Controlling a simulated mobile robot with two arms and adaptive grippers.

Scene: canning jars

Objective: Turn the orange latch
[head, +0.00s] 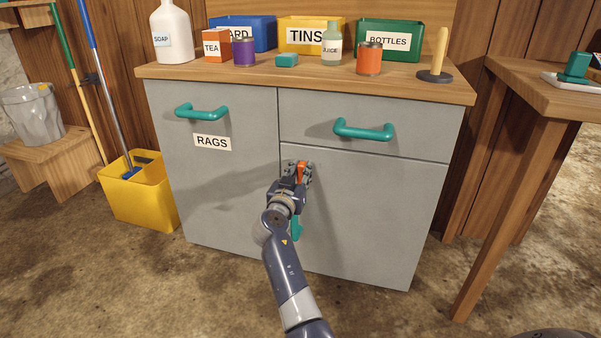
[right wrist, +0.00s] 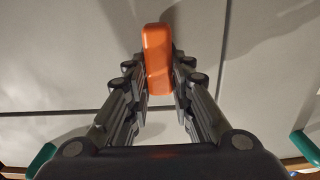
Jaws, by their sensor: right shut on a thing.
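The orange latch (head: 301,172) is on the grey cabinet (head: 365,215), near the upper left of the lower right door. My right gripper (head: 298,171) is shut on the orange latch. In the right wrist view the orange latch (right wrist: 157,58) is a rounded bar, long side nearly upright in the picture. The fingers of my right gripper (right wrist: 160,80) press on both its sides. In the head view the gripper hides part of the latch. My left gripper is not in view.
A teal handle (head: 297,229) on the lower door is partly behind my right arm. Other teal handles are on the RAGS door (head: 202,112) and the drawer (head: 363,131). Jars and bins stand on the cabinet top (head: 170,70). A yellow bucket (head: 143,195) stands left; a wooden table (head: 535,95) stands right.

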